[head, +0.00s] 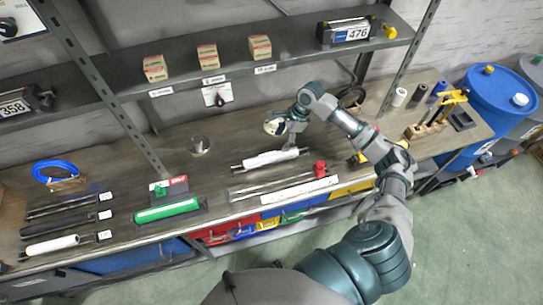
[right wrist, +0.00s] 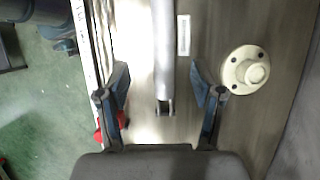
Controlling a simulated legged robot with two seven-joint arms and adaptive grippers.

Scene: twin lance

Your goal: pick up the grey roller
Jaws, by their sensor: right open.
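The grey roller (head: 270,158) lies on the workbench in the middle of the head view and looks pale there. In the right wrist view, the roller (right wrist: 163,45) runs from the top edge down to a small forked end. My right gripper (head: 291,144) is over the roller's right end. In the right wrist view, my right gripper (right wrist: 158,76) is open, with one finger on each side of the roller and a gap on both sides. I cannot tell its height above the roller. My left gripper is not in view.
A cream round flange (right wrist: 245,72) sits beside the right finger. A red knob (head: 320,168) stands in front of the roller, near thin rods. A green roller (head: 166,209) lies to the left. A shelf (head: 290,45) with small boxes is above. A blue barrel (head: 490,105) stands at right.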

